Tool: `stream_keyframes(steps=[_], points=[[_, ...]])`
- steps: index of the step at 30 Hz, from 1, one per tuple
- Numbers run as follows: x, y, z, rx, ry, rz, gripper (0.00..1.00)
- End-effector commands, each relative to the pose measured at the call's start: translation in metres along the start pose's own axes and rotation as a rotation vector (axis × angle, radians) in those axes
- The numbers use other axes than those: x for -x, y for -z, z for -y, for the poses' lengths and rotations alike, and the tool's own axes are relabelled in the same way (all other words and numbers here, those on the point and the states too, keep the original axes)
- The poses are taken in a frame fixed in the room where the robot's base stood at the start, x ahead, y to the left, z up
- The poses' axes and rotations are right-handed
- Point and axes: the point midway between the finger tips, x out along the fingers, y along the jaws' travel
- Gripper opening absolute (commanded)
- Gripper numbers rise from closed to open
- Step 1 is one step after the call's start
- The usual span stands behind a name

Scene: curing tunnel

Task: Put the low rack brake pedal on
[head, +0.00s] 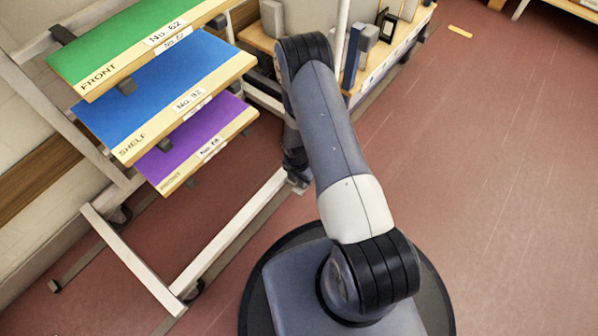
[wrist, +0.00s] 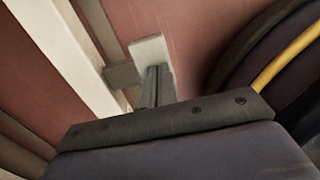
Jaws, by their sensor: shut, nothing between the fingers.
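The low rack stands at the left in the head view, with a white frame (head: 232,232) on casters. A pale flat plate (wrist: 148,47), which looks like the brake pedal, is fixed by a grey bracket (wrist: 122,75) beside the white frame rail (wrist: 62,48) in the wrist view. My gripper (wrist: 157,72) is shut and empty, its fingertips at the near edge of the plate; I cannot tell whether they touch it. In the head view my arm mostly hides the gripper and the pedal area. Whether the pedal is up or down cannot be told.
The rack carries sloped green (head: 120,42), blue (head: 165,90) and purple (head: 195,145) shelves close left of my arm. A wooden shelf unit (head: 395,52) with grey items stands behind. The red floor (head: 500,190) at right is mostly clear.

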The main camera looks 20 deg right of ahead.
Motion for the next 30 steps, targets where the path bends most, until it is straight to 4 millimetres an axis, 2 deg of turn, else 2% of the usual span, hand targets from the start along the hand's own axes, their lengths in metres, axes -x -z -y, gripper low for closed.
stream_keyframes(steps=[5,18,30], points=[[-0.008,0.005,0.012,-0.004,-0.085,-0.002,0.0],[-0.029,0.006,0.016,0.001,-0.09,-0.001,0.0],[-0.035,0.006,0.017,0.001,-0.09,-0.001,0.0]])
